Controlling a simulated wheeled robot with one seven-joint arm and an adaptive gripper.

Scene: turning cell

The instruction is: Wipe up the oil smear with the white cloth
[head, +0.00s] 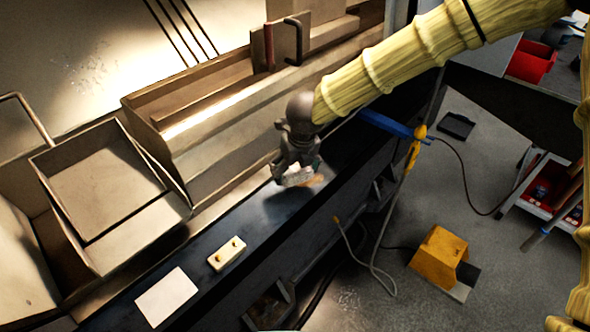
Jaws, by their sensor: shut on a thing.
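My gripper (297,172) is at the end of my yellow-sleeved arm, low over the dark ledge in front of the machine. It is shut on the white cloth (298,177), which is bunched between the fingers. The cloth is at or just above the ledge surface; I cannot tell if it touches. A brownish-orange patch of the oil smear (316,182) shows on the ledge just right of the cloth. The cloth and gripper may hide part of it.
An open beige tray (108,190) stands at left. A blue bar (386,124) juts out at right. A yellow box (437,252) stands on the floor.

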